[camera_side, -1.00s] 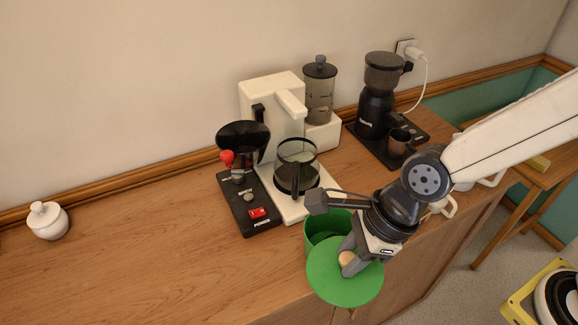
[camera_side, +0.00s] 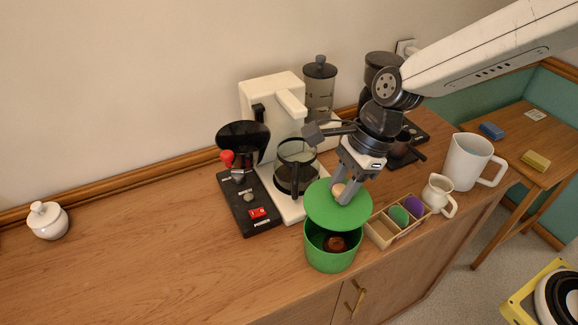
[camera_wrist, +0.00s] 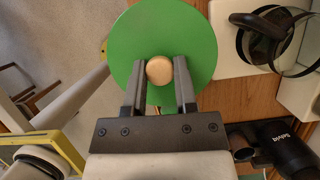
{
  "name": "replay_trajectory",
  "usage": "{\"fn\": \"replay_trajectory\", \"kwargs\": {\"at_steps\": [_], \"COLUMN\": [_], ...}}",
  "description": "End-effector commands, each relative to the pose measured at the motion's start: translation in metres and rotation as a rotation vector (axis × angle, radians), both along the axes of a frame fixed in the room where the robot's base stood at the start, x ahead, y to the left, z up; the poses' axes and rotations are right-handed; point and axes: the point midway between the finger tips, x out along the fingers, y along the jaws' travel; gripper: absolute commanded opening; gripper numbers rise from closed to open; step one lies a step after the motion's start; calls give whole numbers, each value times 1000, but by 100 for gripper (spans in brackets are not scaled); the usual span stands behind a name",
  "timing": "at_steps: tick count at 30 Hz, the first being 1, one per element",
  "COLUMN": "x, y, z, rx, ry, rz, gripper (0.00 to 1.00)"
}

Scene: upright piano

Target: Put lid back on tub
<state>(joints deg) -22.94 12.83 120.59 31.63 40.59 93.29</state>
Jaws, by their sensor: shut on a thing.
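The green round lid (camera_side: 338,212) has a tan wooden knob (camera_side: 339,190). My gripper (camera_side: 344,188) is shut on the knob and holds the lid above the back part of the green tub (camera_side: 330,256). The tub stands near the counter's front edge. Its front opening shows below the lid, with a reddish-brown thing (camera_side: 335,243) inside. In the wrist view the fingers of my gripper (camera_wrist: 159,78) are on both sides of the knob (camera_wrist: 159,70), and the lid (camera_wrist: 140,28) hides the tub.
A coffee maker with a glass carafe (camera_side: 296,172) stands close behind the tub. A divided box (camera_side: 381,232) with coloured pods, a small cream jug (camera_side: 438,190) and a white pitcher (camera_side: 467,160) are to its right. The counter at left (camera_side: 140,240) is mostly clear.

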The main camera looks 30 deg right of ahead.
Motion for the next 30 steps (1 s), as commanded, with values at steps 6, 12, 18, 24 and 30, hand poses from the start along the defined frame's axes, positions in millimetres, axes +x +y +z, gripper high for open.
{"fn": "replay_trajectory", "kwargs": {"at_steps": [6,12,18,24,30], "x": [0,0,0,0,0], "y": [0,0,0,0,0], "z": [0,-5,-16,-30,-44], "rx": [0,0,-1,-1,-2], "ry": [1,1,2,3,2], "rz": [1,1,1,0,0], "gripper": [0,0,0,0,0]}}
